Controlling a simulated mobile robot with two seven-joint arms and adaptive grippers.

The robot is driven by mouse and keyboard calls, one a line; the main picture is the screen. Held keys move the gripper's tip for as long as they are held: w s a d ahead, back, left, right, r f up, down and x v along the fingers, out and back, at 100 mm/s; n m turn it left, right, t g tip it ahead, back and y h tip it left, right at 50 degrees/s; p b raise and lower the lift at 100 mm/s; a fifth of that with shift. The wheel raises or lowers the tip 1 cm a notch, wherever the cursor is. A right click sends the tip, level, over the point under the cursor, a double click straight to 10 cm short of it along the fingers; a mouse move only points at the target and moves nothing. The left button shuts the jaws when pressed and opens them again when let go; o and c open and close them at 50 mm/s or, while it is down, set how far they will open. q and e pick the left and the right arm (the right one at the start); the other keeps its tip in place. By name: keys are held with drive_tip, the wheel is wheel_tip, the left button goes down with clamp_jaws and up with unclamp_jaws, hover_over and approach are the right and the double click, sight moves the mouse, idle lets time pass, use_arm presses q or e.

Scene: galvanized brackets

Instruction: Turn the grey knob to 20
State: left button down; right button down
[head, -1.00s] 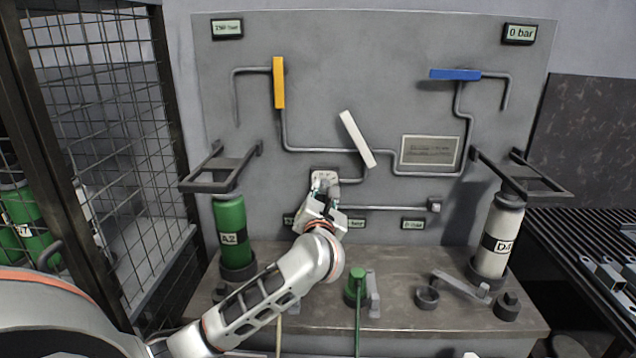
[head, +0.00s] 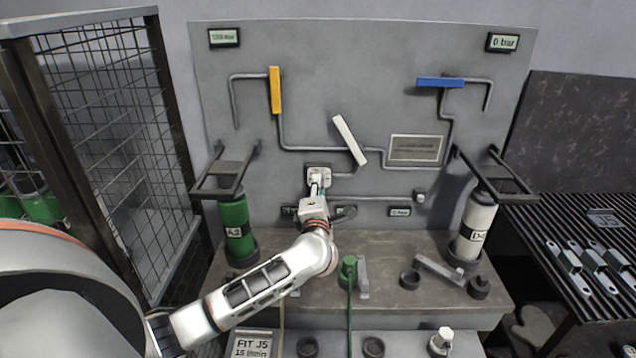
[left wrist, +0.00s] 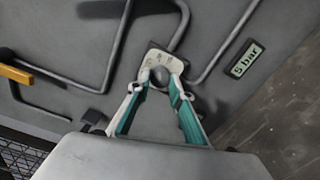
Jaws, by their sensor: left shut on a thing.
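The grey knob (left wrist: 159,76) sits on a pale dial plate (left wrist: 162,58) on the panel. My left gripper (left wrist: 157,86) has its two fingertips on either side of the knob and is shut on it. In the head view my left gripper (head: 317,190) reaches the dial plate (head: 318,173) from below and mostly hides the knob. The scale marks are too small to read, so I cannot tell the knob's setting. A small display (left wrist: 246,60) beside it seems to read 5 bar. My right gripper is not in view.
Yellow (head: 275,90), white (head: 350,140) and blue (head: 440,82) handles stand out from the panel above. A green bottle (head: 235,228) and a white bottle (head: 476,228) flank the bench (head: 400,305). A wire cage (head: 110,130) is close on the left.

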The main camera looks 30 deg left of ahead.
use_arm(q)
drive_tip(key=shift+m, duration=0.5)
drive_tip(key=c, duration=1.8)
unclamp_jaws()
drive_tip(key=v, duration=1.2)
drive_tip(key=shift+d+f, duration=0.1)
